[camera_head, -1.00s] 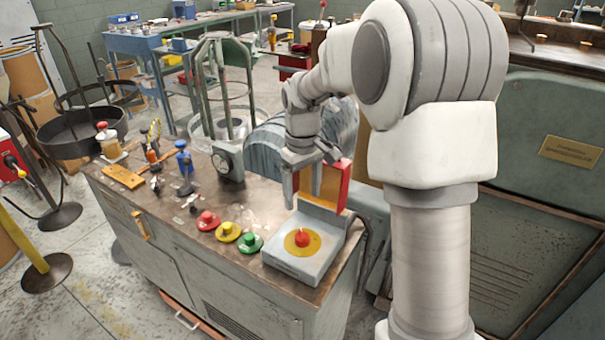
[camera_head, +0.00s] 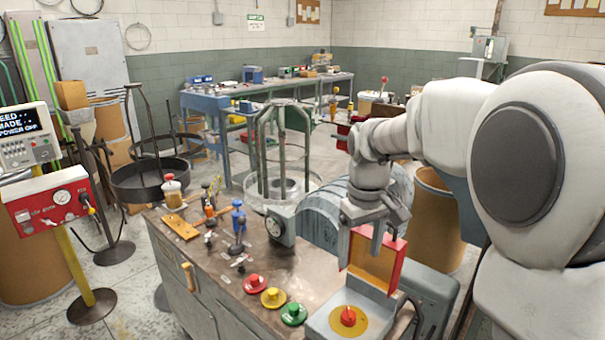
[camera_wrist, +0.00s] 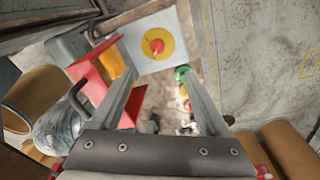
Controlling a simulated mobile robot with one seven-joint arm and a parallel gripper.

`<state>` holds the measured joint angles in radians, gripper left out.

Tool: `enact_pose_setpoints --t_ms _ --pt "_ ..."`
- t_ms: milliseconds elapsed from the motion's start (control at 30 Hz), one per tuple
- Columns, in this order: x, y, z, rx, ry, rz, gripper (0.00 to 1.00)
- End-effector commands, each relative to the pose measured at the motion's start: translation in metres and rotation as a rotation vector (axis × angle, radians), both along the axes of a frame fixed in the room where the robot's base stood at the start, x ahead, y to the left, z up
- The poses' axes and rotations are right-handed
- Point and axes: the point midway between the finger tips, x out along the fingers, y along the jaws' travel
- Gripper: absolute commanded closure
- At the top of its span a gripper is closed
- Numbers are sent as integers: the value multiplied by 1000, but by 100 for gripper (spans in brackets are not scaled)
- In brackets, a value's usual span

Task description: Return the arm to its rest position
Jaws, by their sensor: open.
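My gripper (camera_head: 362,251) is open and empty in the head view. It hangs at the hinged red-and-yellow cover (camera_head: 377,263) of the grey emergency-stop box (camera_head: 322,322). The cover stands upright behind the red button (camera_head: 348,316) on its yellow disc. I cannot tell whether a finger touches the cover. In the wrist view the two fingers of my gripper (camera_wrist: 160,70) are spread, with the red button (camera_wrist: 157,46) beyond them. The cover's red side (camera_wrist: 95,78) shows to the left there. My white arm fills the right of the head view.
Red (camera_head: 254,283), yellow (camera_head: 273,297) and green (camera_head: 293,313) buttons sit on the bench top (camera_head: 240,267) left of the box. A blue-handled tool (camera_head: 238,222) and a dial gauge (camera_head: 274,227) stand behind them. A red control panel (camera_head: 52,203) is at far left.

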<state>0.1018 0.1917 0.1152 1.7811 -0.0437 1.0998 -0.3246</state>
Motion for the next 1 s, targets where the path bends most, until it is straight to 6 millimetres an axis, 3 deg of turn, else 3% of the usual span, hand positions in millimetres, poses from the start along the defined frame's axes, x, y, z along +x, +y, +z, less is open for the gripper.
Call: enact_pose_setpoints --t_ms 100,400,700,1000 --pt "-31 1 29 -6 -62 -44 21" --pt "-108 3 69 11 -205 -160 21" --pt "-180 4 78 64 -343 -272 21" --pt "-216 4 70 111 -416 -334 21"
